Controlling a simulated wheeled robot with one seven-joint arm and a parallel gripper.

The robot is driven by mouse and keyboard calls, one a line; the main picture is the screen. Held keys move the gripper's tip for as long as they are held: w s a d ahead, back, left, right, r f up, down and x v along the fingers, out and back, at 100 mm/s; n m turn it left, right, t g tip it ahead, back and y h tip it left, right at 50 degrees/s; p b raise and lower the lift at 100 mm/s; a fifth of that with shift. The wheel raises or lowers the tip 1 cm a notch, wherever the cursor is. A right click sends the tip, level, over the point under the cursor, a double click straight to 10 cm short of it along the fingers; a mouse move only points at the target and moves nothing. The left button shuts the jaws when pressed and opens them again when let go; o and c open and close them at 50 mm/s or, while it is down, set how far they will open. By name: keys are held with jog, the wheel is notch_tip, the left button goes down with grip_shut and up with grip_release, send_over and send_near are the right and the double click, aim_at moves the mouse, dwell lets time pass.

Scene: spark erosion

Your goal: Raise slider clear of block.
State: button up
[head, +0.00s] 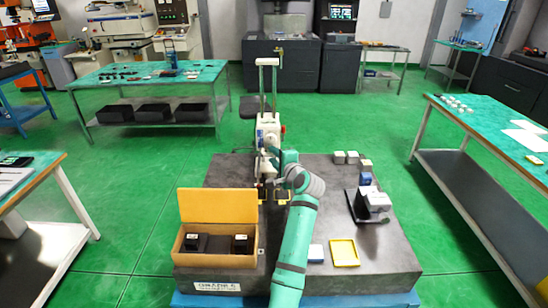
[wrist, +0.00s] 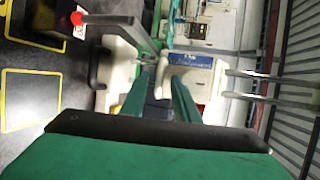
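The slider (head: 268,132) is a white body with a blue mark and a red knob, low on two upright columns (head: 268,85) at the back of the dark plate. In the wrist view, turned sideways, the slider (wrist: 193,70) shows its blue label beyond my fingers. My gripper (head: 285,160) is beside the slider on its right. My green fingers (wrist: 160,82) stand apart, with a pale part between their tips; I cannot tell if they touch it. Which block is meant is unclear. Dark pieces (head: 262,194) stand below the slider, partly hidden by my arm.
An open wooden box (head: 217,206) with dark blocks is at front left. Small grey blocks (head: 346,157), a blue block (head: 365,179), a grey device on a black stand (head: 374,202) and a yellow-edged tray (head: 344,252) lie right. The plate's right middle has bare room.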

aim_at(271, 140)
grip_shut()
notch_tip(271, 140, up, 6)
jog(key=shift+d+f, duration=0.1)
jog(key=shift+f, duration=0.05)
dwell(0.3)
grip_release()
jog(key=shift+s, duration=0.1)
